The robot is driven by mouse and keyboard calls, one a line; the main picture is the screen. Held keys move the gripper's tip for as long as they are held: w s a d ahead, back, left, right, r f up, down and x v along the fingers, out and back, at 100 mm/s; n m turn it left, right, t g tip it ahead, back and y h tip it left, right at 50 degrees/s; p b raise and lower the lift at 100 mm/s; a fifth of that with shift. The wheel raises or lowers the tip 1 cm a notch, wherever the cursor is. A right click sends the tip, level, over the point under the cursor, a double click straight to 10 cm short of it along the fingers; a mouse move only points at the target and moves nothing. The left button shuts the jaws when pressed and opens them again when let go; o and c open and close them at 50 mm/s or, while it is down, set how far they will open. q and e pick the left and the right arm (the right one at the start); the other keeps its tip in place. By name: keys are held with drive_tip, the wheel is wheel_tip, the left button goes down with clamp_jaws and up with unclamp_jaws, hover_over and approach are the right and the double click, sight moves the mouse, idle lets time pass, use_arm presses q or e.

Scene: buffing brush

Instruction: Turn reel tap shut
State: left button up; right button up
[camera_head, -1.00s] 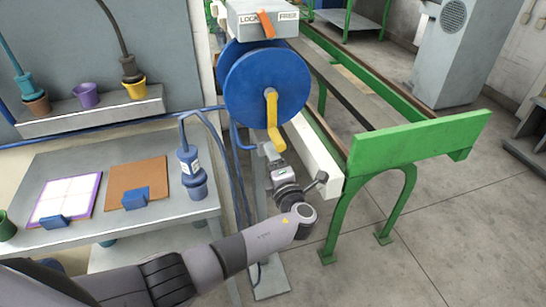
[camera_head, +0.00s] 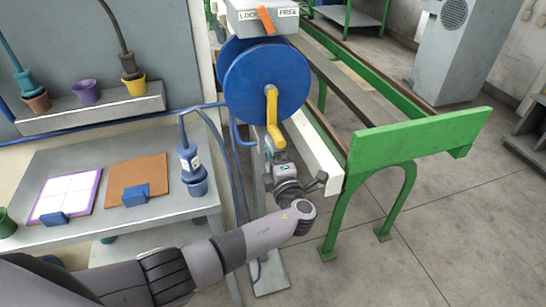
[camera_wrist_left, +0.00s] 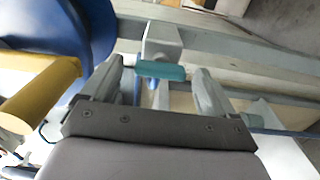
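The reel (camera_head: 262,88) is a large blue drum with a yellow crank (camera_head: 272,122); both also show at the left of the left wrist view. A teal tap handle (camera_wrist_left: 161,70) lies crosswise in front of a grey block in the left wrist view. My left gripper (camera_wrist_left: 158,78) is open, one finger on each side of the handle, with small gaps seeming to show at both ends. In the head view my left gripper (camera_head: 272,155) is just below the crank and hides the tap. My right gripper is out of view.
A green-framed bench (camera_head: 415,142) is to the right. A table (camera_head: 125,215) with boards and a blue bottle is at left. Blue hose runs beside the post.

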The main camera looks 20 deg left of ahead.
use_arm(q)
drive_tip(key=v, duration=0.7)
idle(0.4)
idle(0.4)
